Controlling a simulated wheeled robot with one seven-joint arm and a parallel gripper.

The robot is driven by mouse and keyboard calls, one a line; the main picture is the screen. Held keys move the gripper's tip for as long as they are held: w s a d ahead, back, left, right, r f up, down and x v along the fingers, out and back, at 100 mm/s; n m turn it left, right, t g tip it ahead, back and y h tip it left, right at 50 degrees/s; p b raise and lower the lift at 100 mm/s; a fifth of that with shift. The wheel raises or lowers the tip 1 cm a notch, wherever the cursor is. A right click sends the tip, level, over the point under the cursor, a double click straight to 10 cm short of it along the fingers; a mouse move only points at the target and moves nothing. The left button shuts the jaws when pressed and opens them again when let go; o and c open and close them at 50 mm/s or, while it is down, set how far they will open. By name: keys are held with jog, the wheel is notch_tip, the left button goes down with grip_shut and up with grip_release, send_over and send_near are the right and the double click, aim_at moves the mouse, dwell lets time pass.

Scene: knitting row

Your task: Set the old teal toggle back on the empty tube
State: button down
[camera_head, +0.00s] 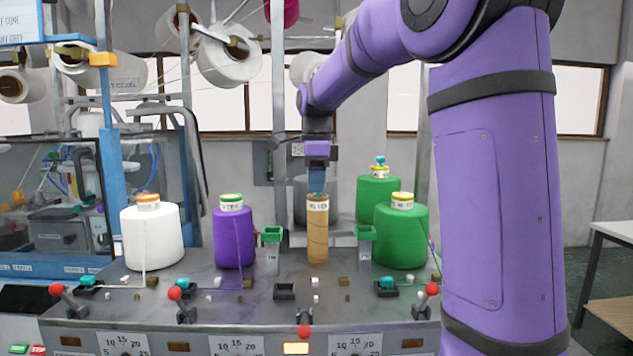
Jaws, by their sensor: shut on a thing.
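The empty tube (317,236) is a bare brown cardboard tube with a white label near its top. It stands upright on the grey machine deck in the middle of the head view. My gripper (317,180) is directly above the tube and points down. It is shut on the small teal toggle (317,187), which shows at the fingertips just over the tube's top. Whether the toggle touches the tube cannot be told from this view. The fingers hide part of the toggle.
A purple cone (234,238) and a white cone (152,238) stand left of the tube. Green cones (401,238) stand to its right, the rear one topped with teal. Green-topped posts (272,250) flank the tube closely. Red-knobbed levers line the front edge.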

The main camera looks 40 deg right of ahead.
jog(key=shift+f, duration=0.15)
jog(key=c, duration=1)
grip_release()
jog(key=shift+c, duration=0.2)
notch_tip(320, 180, up, 11)
